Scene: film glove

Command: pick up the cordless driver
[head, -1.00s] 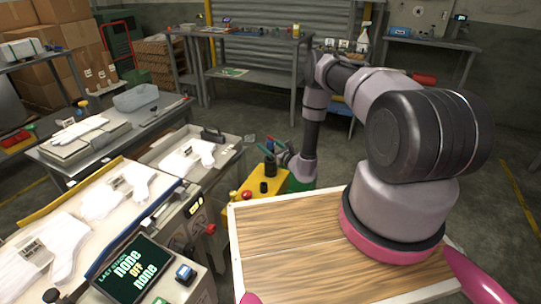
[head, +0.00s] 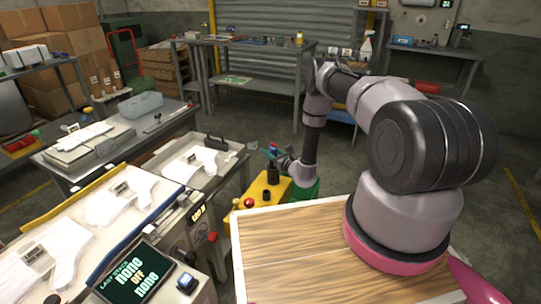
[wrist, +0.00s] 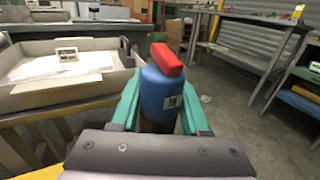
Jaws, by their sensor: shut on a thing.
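In the wrist view, a blue rounded body with a red bar on top and a small pale label (wrist: 160,92) stands between the teal fingers of my gripper (wrist: 161,105). The fingers are shut on it from both sides. I take it for the cordless driver, though its lower part is hidden behind the gripper. In the head view, my gripper (head: 271,156) is small, beyond the wooden top, above a yellow stand (head: 262,188) with dark round parts. The blue and red thing (head: 273,147) shows there only as a small patch.
White gloves (head: 118,205) lie on the light worktop at left, beside a dark screen (head: 131,271). A grey tray bench (head: 225,160) stands just left of my gripper. A metal shelf table (head: 250,75) stands behind. Open floor lies to the right.

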